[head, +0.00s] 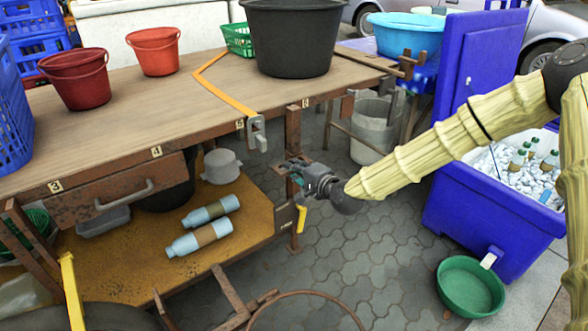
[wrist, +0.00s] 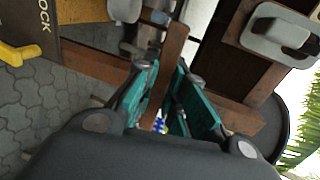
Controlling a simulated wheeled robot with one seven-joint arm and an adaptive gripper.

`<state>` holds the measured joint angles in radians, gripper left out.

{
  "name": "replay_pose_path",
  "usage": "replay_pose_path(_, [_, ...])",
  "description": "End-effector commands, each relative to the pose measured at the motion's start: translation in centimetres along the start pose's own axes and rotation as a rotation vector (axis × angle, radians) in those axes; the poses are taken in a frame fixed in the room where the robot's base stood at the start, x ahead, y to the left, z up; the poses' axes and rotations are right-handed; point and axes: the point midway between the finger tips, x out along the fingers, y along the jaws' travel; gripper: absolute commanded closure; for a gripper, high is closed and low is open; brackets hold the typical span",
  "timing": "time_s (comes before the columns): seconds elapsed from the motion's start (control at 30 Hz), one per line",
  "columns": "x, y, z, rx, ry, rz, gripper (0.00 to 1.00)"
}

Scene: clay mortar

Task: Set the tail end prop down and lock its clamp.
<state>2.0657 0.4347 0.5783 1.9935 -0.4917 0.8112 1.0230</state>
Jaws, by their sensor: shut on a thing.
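The tail end prop appears to be the rusty brown post (head: 292,130) under the bench's right end, by label 6. It stands roughly upright in the head view. My gripper (head: 297,180) is at the post's middle. In the wrist view the teal fingers (wrist: 172,105) are shut on the brown bar (wrist: 176,45), which runs between them. A yellow lever (head: 301,218) sits below my gripper beside a brown plate (head: 284,218). In the wrist view a yellow handle (wrist: 20,54) lies beside the word LOCK. Whether the post's foot bears on the ground is unclear.
The workbench (head: 190,100) carries buckets and a grey metal piece at its edge (head: 257,132). Two blue bottles lie on its lower shelf (head: 245,220). A blue cooler (head: 470,215) and a green basin (head: 470,287) stand right. Paving between them is open.

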Motion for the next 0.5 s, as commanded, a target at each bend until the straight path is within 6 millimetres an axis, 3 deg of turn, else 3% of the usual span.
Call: replay_pose_path(0.5, [1.6,8.1,0.0,0.003,0.000,0.004,1.00])
